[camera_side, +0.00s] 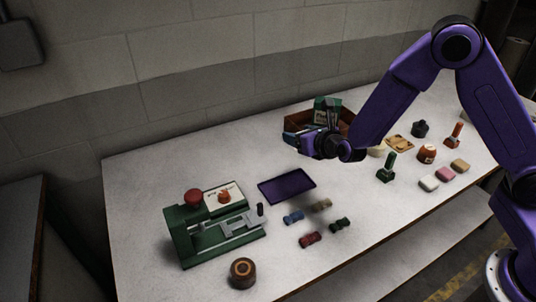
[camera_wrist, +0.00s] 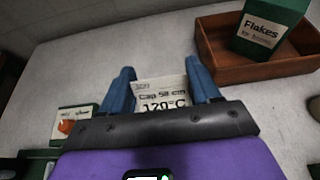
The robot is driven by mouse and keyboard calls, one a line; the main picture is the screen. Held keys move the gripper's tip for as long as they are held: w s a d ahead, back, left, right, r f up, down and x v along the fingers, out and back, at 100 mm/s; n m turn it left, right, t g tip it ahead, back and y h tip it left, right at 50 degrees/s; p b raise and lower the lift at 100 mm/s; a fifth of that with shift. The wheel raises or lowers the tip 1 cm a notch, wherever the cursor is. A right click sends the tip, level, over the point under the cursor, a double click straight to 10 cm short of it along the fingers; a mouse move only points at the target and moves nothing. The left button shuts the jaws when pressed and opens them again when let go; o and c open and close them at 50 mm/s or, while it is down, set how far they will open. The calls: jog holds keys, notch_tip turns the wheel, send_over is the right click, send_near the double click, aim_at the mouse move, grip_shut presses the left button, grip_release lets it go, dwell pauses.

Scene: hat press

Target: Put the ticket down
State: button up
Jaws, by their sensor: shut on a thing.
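My gripper (camera_side: 296,143) is above the table, in front of the brown box. In the wrist view its two blue fingers (camera_wrist: 160,70) are shut on a white paper ticket (camera_wrist: 162,93). The ticket's print reads about "Cap 58 cm" and "120°C". Its lower part is hidden behind the dark gripper body. I cannot make the ticket out clearly in the side view. A flat dark purple tray (camera_side: 287,186) lies on the table below and in front of my gripper.
The green press (camera_side: 185,235) with a red knob stands at left. The brown box (camera_side: 292,121) holds a green Flakes packet (camera_wrist: 262,36). Small coloured pieces (camera_side: 310,239) lie before the tray. Stamps and blocks (camera_side: 445,174) stand at right. The table's back left is bare.

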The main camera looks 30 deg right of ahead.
jog(key=a+x, duration=0.2)
jog(key=x, duration=0.6)
send_over(268, 157)
jog(key=f, duration=0.5)
jog(key=shift+s+d+f, duration=0.1)
jog(key=shift+s+f, duration=0.15)
jog(key=shift+f, duration=0.15)
jog(key=shift+w+f, duration=0.3)
jog(key=shift+f, duration=1.6)
jog(key=shift+f, duration=0.15)
jog(key=o, duration=1)
